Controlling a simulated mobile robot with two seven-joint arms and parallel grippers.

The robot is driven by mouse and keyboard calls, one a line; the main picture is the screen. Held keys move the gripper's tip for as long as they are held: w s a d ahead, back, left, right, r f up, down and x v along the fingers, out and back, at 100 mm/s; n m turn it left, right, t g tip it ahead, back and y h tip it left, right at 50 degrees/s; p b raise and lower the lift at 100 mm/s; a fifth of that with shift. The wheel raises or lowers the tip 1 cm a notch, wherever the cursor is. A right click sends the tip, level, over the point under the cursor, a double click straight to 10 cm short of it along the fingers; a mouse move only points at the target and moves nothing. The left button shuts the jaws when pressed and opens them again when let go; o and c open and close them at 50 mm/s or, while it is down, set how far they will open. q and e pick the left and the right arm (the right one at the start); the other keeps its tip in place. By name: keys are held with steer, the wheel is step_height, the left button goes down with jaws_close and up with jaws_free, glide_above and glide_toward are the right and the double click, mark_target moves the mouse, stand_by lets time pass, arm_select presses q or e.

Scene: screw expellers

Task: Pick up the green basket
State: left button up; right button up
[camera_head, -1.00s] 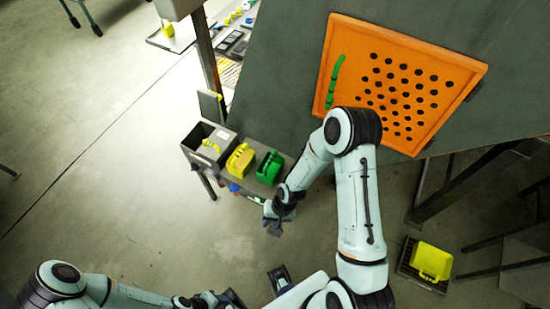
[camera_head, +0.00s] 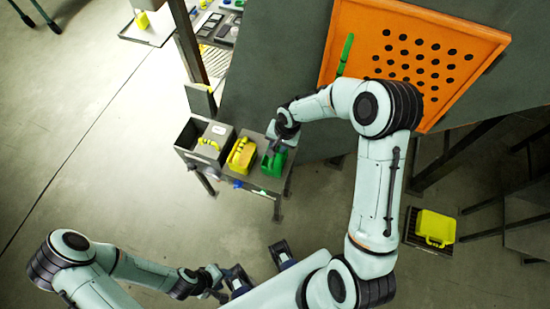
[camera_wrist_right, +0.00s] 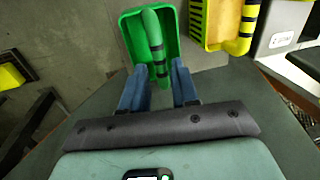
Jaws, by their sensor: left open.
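The green basket (camera_head: 275,163) stands at the right end of a small grey stand, beside a yellow basket (camera_head: 241,156). In the right wrist view the green basket (camera_wrist_right: 129,38) shows its open top and a green handle (camera_wrist_right: 153,38) with black bands. My right gripper (camera_head: 280,147) is over the green basket and partly hides it. In the wrist view its two blue fingers (camera_wrist_right: 159,72) are apart, one on each side of the handle's near end. I cannot tell whether they touch it. My left gripper (camera_head: 260,267) is open and empty, low in the head view, away from the stand.
A grey bin (camera_head: 190,138) with a yellow handle is at the stand's left end. A dark machine wall with an orange perforated panel (camera_head: 350,40) rises behind. A yellow container (camera_head: 436,227) sits on a dark crate at right. The floor at left is clear.

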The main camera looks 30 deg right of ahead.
steer(key=shift+w+a+f, duration=0.1)
steer(key=shift+a+f, duration=0.1)
steer(key=shift+f, duration=0.8)
steer(key=shift+w+a+f, duration=0.1)
steer(key=shift+a+f, duration=0.1)
steer(key=shift+f, duration=0.75)
steer(key=shift+w+a+f, duration=0.1)
steer(key=shift+a+f, duration=0.1)
steer(key=shift+f, duration=0.8)
jaws_close()
